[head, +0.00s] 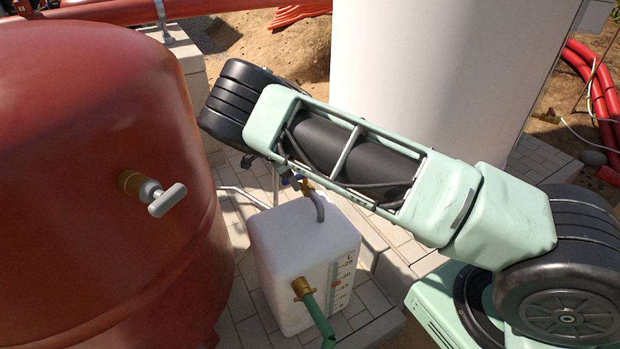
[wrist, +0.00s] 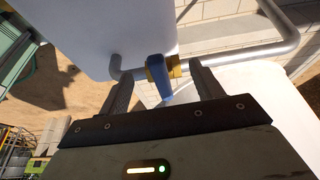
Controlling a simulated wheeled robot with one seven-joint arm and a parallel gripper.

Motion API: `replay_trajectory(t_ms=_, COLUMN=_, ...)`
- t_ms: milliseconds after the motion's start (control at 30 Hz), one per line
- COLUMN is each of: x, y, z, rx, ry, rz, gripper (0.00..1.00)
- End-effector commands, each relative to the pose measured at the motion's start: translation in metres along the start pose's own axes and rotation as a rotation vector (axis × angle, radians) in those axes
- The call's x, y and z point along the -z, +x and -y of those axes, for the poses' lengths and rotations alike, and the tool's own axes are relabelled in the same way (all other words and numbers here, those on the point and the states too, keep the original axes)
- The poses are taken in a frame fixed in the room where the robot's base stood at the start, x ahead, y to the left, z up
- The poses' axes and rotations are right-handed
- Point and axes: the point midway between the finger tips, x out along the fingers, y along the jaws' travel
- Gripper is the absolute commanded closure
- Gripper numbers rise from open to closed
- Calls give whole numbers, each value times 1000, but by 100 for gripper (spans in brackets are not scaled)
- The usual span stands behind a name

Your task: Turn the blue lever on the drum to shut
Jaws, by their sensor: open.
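The white drum (head: 290,235) with a level scale stands below my arm in the head view. In the wrist view its pale wall (wrist: 110,25) fills the upper left. The blue lever (wrist: 157,74) sits on a brass valve (wrist: 175,67) in a grey pipe; in the head view only a bit of blue (head: 291,180) shows beside the brass, close under my arm. My gripper (wrist: 163,78) is open, one finger on each side of the lever in the wrist view. I cannot tell whether either finger touches it. In the head view my arm hides the gripper.
A large red tank (head: 90,200) with a grey T-handle (head: 167,200) stands on the left. A green hose (head: 318,322) leaves a brass fitting (head: 302,288) on the drum's front. A big white cylinder (head: 420,70) stands behind my arm. The grey pipe (wrist: 245,52) runs right of the valve.

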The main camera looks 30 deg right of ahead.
Motion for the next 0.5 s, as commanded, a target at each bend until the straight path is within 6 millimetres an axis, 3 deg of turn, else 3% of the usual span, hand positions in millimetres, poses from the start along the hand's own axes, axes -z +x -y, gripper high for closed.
replay_trajectory(t_ms=233, x=0, y=-8, z=0, rx=1, ry=-1, rz=1, gripper=35)
replay_trajectory(t_ms=500, x=1, y=-39, z=0, rx=0, ry=0, rz=1, gripper=35)
